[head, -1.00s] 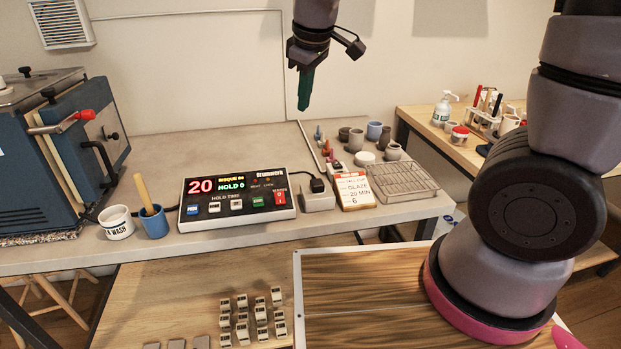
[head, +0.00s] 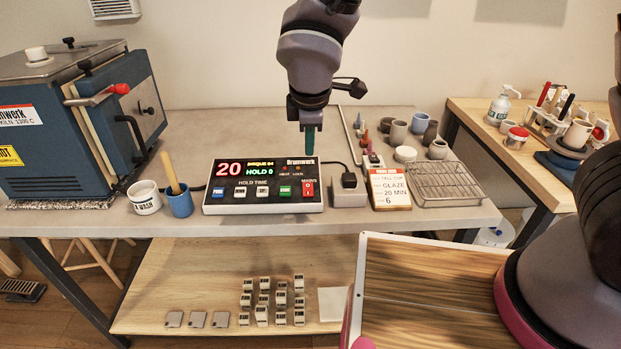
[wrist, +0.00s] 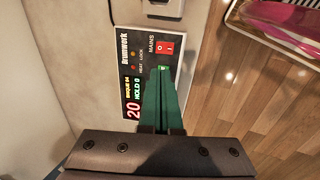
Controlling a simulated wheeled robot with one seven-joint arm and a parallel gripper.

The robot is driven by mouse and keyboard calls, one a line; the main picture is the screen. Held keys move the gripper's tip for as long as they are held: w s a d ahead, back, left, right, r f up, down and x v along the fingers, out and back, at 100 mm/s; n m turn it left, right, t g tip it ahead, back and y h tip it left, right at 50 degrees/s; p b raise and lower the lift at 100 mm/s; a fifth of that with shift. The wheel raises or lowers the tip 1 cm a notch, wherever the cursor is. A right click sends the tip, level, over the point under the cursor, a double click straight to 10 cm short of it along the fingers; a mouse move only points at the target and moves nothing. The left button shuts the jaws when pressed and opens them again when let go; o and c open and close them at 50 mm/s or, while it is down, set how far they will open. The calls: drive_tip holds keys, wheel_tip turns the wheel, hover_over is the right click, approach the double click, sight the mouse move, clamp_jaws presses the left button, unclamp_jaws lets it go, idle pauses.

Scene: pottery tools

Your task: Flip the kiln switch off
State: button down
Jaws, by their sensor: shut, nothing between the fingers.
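The kiln controller (head: 232,205) is a black panel in a white case on the grey bench, with a red "20", a green "HOLD 0" and several push buttons. Its red MAINS switch (head: 308,188) sits at the panel's right end; it also shows in the wrist view (wrist: 164,48). My gripper (head: 310,150), with green fingers, is shut and empty. It points down above the right part of the controller, near the switch. In the wrist view the fingertips (wrist: 165,72) appear just beside the switch, over the green button; I cannot tell whether they touch anything.
The blue kiln (head: 75,125) with a red-tipped handle stands at left. A white cup (head: 146,202) and a blue cup (head: 180,204) stand left of the controller. A plug block (head: 348,190), a glaze card (head: 390,190) and a wire rack (head: 440,183) are at right.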

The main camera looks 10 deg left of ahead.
sight(309, 185)
drive_tip(key=x, duration=1.3)
drive_tip(key=shift+w+f, duration=0.2)
drive_tip(key=shift+f, duration=0.15)
